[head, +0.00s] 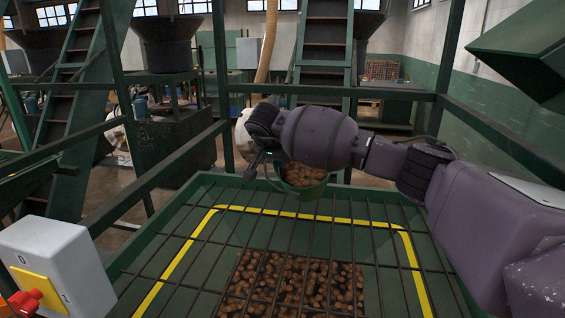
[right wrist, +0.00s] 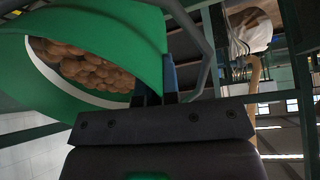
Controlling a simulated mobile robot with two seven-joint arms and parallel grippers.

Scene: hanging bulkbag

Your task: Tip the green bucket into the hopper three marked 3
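The green bucket (head: 303,192) hangs over the far part of the grate in the head view, roughly upright and full of brown, nut-like pieces. It also fills the upper left of the right wrist view (right wrist: 120,28), with the pieces (right wrist: 88,68) inside. My right gripper (head: 268,163) is at the bucket's left side, partly hidden by my own wrist. In the right wrist view its fingers (right wrist: 170,78) are close together at the bucket's rim, by a grey handle bar. The green hopper (head: 165,232) lies below, with a grate and a yellow outline; I see no number. My left gripper is not in view.
Brown pieces (head: 290,285) show under the grate. A white switch box (head: 62,250) with a red knob stands at the near left. Green rails and posts (head: 225,90) frame the hopper's far side. A green chute (head: 530,50) juts in at the upper right.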

